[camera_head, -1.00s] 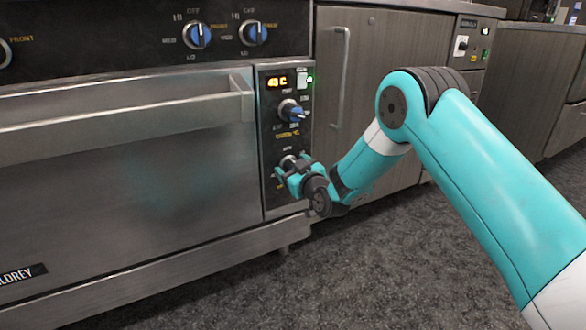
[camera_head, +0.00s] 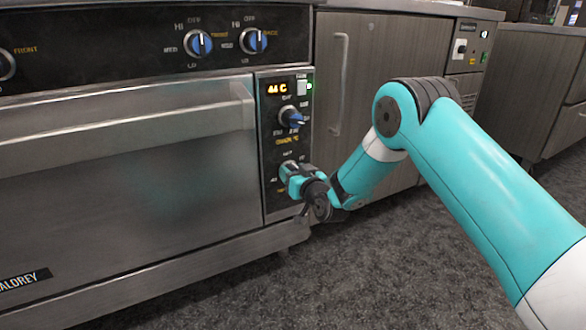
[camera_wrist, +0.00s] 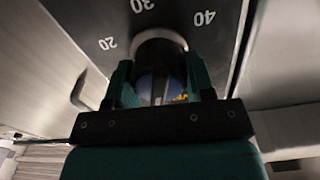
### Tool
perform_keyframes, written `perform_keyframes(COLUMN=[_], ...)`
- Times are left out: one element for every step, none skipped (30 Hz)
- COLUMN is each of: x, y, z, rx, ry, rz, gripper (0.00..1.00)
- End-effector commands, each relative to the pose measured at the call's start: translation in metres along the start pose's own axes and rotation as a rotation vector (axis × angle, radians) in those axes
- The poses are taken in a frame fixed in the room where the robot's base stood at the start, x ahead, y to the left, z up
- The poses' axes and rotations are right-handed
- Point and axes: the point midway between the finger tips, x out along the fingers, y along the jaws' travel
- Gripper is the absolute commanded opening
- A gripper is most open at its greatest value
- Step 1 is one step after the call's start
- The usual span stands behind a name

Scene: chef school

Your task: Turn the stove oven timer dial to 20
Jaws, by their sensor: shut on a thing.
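The oven timer dial (camera_wrist: 163,62) is the lower knob on the narrow black control panel of the stove oven. In the wrist view it sits between the two fingers of my gripper (camera_wrist: 160,85), which is shut on it. The numbers 20 (camera_wrist: 107,43), 30 and 40 (camera_wrist: 204,18) show on the panel around the dial. I cannot read where its pointer stands. In the head view my gripper (camera_head: 287,172) is at the dial and hides much of it.
A blue-and-silver temperature dial (camera_head: 292,118) sits just above, under a lit display (camera_head: 277,89). The oven door handle (camera_head: 130,120) sticks out to the left. A wooden cabinet (camera_head: 375,60) stands to the right. Grey floor lies clear in front.

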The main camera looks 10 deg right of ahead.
Motion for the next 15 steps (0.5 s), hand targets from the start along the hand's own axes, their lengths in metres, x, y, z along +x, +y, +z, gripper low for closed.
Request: perform_keyframes(x=[-0.0003,-0.0003,-0.0003,-0.0002,-0.0002,-0.0002,-0.0002,-0.0002,-0.0003,-0.0004,-0.0004,-0.0003,-0.0002,-0.0002,-0.0003], y=[0.0005,0.0007,0.0009,0.001,0.0011,0.0014,0.0016,0.0018,0.0019,0.002,0.0021,0.0022,0.0024,0.0025,0.0028], z=[-0.003,-0.003,-0.0034,-0.0036,-0.0036,-0.0033,-0.0033,-0.0034,-0.0033,-0.0031,-0.0028,-0.003,-0.0032,-0.0032,-0.0028], rx=[0.045,0.074,0.112,0.141,0.169,0.207,0.236,0.265,0.303,0.332,0.36,0.398,0.426,0.455,0.492], ry=[-0.002,-0.002,-0.001,0.0,0.0,0.0,-0.001,0.0,-0.001,-0.001,-0.002,-0.001,-0.001,-0.001,-0.001], rz=[0.001,0.001,0.001,0.001,0.001,0.001,0.001,0.001,0.001,0.001,0.001,0.001,0.001,0.001,0.001], gripper=[0.25,0.25,0.25,0.25,0.25,0.25,0.25,0.25,0.25,0.25,0.25,0.25,0.25,0.25,0.25])
